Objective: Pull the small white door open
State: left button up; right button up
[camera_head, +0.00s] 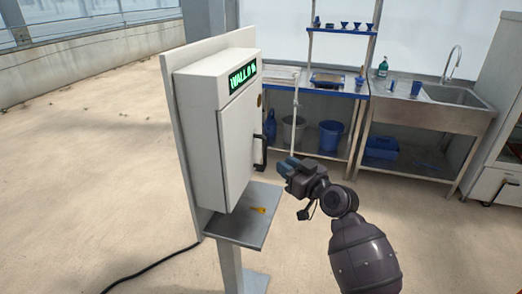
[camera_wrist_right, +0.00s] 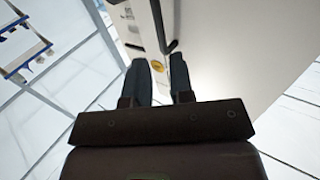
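The small white door (camera_head: 238,150) is the front of a white wall box with a lit green display (camera_head: 243,77) above it. The door looks closed. A dark upright bar handle (camera_head: 260,151) sits at its right edge. My right gripper (camera_head: 287,166) is just right of the handle, pointing at it and apparently apart from it. In the right wrist view my gripper's two fingers (camera_wrist_right: 159,66) are spread with a gap and nothing gripped. The white door (camera_wrist_right: 225,40) fills the upper right there, and a dark handle piece (camera_wrist_right: 172,47) shows by the right fingertip. My left gripper is not in view.
A grey shelf (camera_head: 236,234) under the box holds a small yellow item (camera_head: 259,210). A black cable (camera_head: 150,267) lies on the floor. The floor at left is clear.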

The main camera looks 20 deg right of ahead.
aim_at(265, 163)
jog(key=x, duration=0.9)
jog(key=shift+w+a+p, duration=0.1)
jog(key=shift+w+p, duration=0.05)
jog(key=shift+p, duration=0.25)
jog(key=shift+c, duration=0.2)
grip_shut()
